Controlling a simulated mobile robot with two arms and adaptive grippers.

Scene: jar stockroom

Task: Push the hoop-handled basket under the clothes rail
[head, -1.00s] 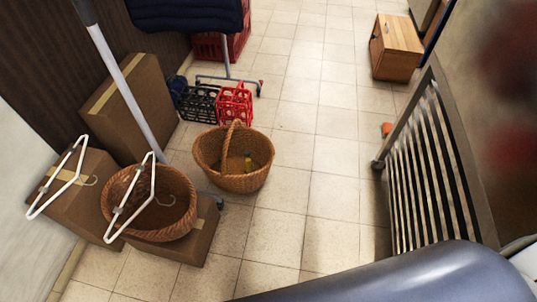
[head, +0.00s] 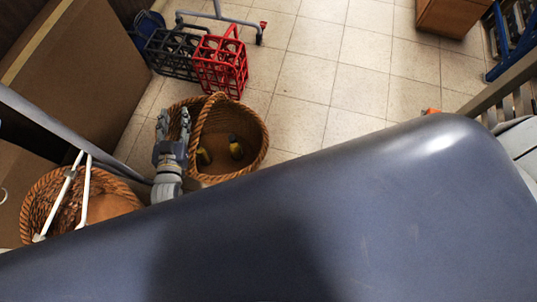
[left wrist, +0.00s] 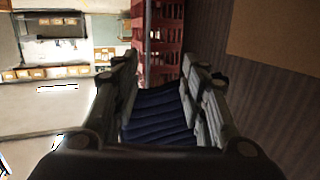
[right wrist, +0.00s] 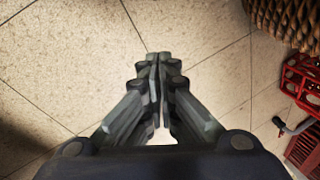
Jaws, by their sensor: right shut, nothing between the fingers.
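The hoop-handled basket (head: 258,124) is brown wicker and stands upright on the floor in the head view, with two yellow-and-dark items inside. It also shows at the top right of the right wrist view (right wrist: 285,22). My left gripper (head: 173,115) is open and empty, above or beside the basket's left rim; I cannot tell whether they touch. The clothes rail shows as a pale pole (head: 65,133) at left and a wheeled foot (head: 222,16) behind the crates. Dark blue clothes (left wrist: 160,115) show between the left fingers. My right gripper (right wrist: 158,60) is shut and empty above the floor.
A red bottle crate (head: 221,65) and a black crate (head: 170,52) stand just behind the basket. A second basket (head: 42,195) is at lower left behind a white hanger (head: 83,200). A cardboard box (head: 85,70) is at left.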

